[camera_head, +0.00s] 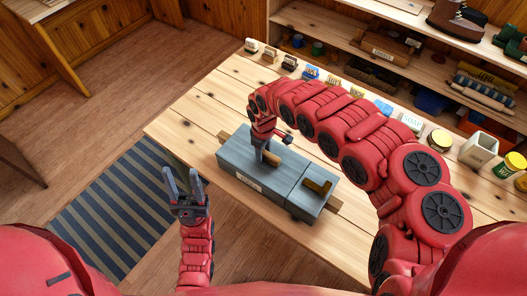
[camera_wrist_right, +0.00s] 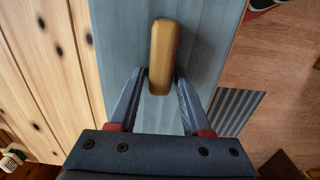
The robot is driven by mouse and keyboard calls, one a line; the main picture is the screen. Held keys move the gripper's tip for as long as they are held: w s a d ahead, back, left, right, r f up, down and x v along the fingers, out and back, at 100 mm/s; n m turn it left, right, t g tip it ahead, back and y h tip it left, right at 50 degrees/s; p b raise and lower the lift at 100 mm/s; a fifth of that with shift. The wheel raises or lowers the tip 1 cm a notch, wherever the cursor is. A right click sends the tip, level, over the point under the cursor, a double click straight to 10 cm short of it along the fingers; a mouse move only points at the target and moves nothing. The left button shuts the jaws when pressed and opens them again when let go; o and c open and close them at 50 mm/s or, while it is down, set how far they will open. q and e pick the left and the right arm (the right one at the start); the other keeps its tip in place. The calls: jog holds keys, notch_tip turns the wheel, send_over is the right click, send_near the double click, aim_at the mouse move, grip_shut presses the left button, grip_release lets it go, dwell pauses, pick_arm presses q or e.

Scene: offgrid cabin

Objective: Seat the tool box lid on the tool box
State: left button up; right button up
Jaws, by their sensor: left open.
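The blue-grey tool box (camera_head: 242,177) with a label on its front and wooden ends stands on the plank table. The tool box lid (camera_head: 236,150) is a flat blue-grey panel on its top; I cannot tell whether it is fully seated. The wooden lid handle shows in the right wrist view (camera_wrist_right: 163,50). My left gripper (camera_head: 184,182) is open and empty, left of the box, beyond the table's edge.
A brown wooden piece (camera_head: 318,186) sits on the box's right section. Several small labelled blocks and cans line the table's back edge, including a yellow-topped jar (camera_head: 439,140). A shelf (camera_head: 350,55) stands behind. The table's left end (camera_head: 190,118) is clear.

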jog(key=o, duration=0.7)
jog(key=shift+o, duration=0.2)
jog(key=shift+r, duration=0.1)
jog(key=shift+r+p, duration=4.5)
jog(key=shift+r, duration=0.45)
